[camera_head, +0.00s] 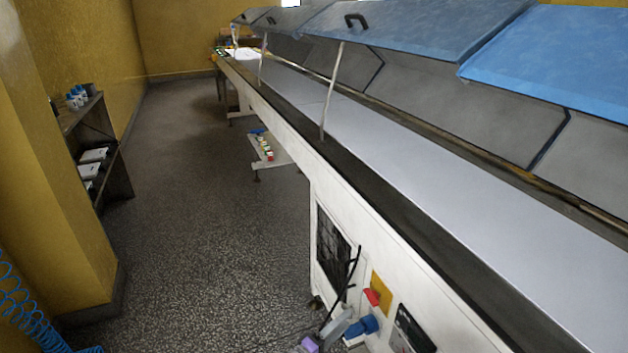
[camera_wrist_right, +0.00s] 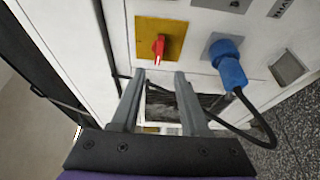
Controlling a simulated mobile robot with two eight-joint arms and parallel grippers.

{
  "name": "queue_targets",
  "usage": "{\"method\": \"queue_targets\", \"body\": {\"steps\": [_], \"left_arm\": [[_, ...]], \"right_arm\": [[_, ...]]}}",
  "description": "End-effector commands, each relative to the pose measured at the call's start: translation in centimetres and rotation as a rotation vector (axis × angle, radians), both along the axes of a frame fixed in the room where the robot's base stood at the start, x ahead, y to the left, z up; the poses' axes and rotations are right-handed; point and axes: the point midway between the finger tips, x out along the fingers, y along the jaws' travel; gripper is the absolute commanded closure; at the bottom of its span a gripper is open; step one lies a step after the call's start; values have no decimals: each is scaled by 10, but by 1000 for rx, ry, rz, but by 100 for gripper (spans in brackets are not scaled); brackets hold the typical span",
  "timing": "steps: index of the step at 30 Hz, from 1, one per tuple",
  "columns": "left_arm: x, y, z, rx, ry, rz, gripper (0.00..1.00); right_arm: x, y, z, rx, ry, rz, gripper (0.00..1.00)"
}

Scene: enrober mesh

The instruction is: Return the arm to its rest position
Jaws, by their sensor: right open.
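My right gripper (camera_head: 338,326) shows at the bottom of the head view, in front of the white side panel of the long enrober machine (camera_head: 330,190). In the right wrist view my right gripper (camera_wrist_right: 159,80) has its two grey fingers apart, with nothing between them. Beyond the fingertips are a red rotary switch (camera_wrist_right: 158,47) on a yellow plate (camera_wrist_right: 172,31) and, to the right, a blue plug (camera_wrist_right: 229,68) with a black cable. I cannot tell whether the fingers touch the panel. My left gripper is not in view.
The machine's blue lids (camera_head: 415,35) are raised over a pale belt (camera_head: 440,180). A dark shelf (camera_head: 90,127) with bottles and trays stands at the left wall. A blue coiled hose (camera_head: 30,318) hangs at lower left. The speckled floor (camera_head: 205,200) between is clear.

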Motion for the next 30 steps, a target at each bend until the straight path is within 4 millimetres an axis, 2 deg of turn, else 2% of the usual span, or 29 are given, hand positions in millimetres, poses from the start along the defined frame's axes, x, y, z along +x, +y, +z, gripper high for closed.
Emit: {"method": "queue_targets", "body": {"steps": [5,8,12,16,22,27,30], "left_arm": [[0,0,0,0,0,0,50],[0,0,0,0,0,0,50],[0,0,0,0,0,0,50],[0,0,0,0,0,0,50],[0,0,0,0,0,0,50],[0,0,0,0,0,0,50],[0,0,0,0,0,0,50]], "right_arm": [[-10,-38,12,123,87,-44,55],[-27,-68,19,251,161,-83,55],[-63,-100,25,447,246,-132,55],[-106,-118,29,637,302,-173,55],[-179,-125,31,941,341,-225,55],[-234,-114,30,1184,331,-257,55],[-257,-106,29,1296,314,-269,55]]}}
